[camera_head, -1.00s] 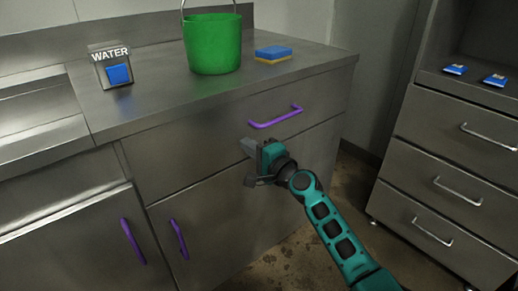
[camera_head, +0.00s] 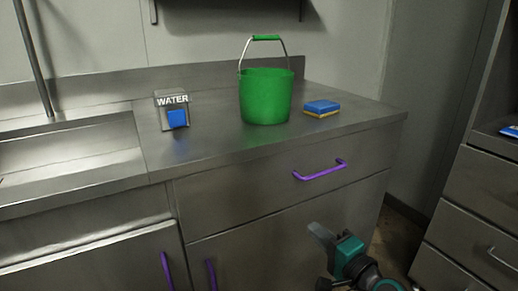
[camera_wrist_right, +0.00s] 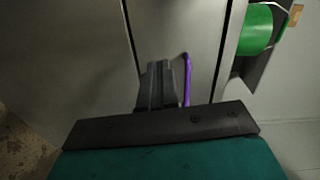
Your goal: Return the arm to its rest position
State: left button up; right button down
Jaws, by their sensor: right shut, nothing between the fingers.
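My right gripper (camera_head: 318,258) is at the lower right of the head view, in front of the steel cabinet and below the drawer with the purple handle (camera_head: 320,171). In the right wrist view its dark fingers (camera_wrist_right: 162,84) are together with nothing between them. The purple handle also shows beside the fingers in the right wrist view (camera_wrist_right: 187,80). The gripper appears apart from the handle in the head view. Most of my right arm is cut off by the bottom edge. My left gripper is not in view.
A green bucket (camera_head: 266,97), a blue and yellow sponge (camera_head: 322,108) and a WATER button box (camera_head: 173,111) stand on the steel counter (camera_head: 225,138). A sink (camera_head: 65,155) is at left. Another drawer unit (camera_head: 478,205) stands at right, with a floor gap between.

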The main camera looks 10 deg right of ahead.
jog(key=s+a+f+n+g+h, duration=0.2)
jog(key=s+f+n+g, duration=0.1)
jog(key=s+f+n, duration=0.6)
jog(key=s+a+f+n+g+h, duration=0.2)
jog(key=s+f+n, duration=0.3)
jog(key=s, duration=0.6)
pick_arm(q)
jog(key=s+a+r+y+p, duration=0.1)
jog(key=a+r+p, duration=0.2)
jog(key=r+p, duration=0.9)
jog(key=p, duration=0.5)
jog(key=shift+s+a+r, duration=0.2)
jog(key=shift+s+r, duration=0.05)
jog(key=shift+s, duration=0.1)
pick_arm(e)
jog(key=d+r, duration=0.1)
jog(key=r, duration=0.5)
jog(key=s+d+r, duration=0.1)
jog(key=d+r, duration=0.1)
jog(key=r, duration=0.5)
jog(key=shift+s+d+n+h, duration=0.3)
jog(key=shift+n+h, duration=0.1)
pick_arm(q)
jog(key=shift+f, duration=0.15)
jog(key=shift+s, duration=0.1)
pick_arm(e)
jog(key=shift+a, duration=0.1)
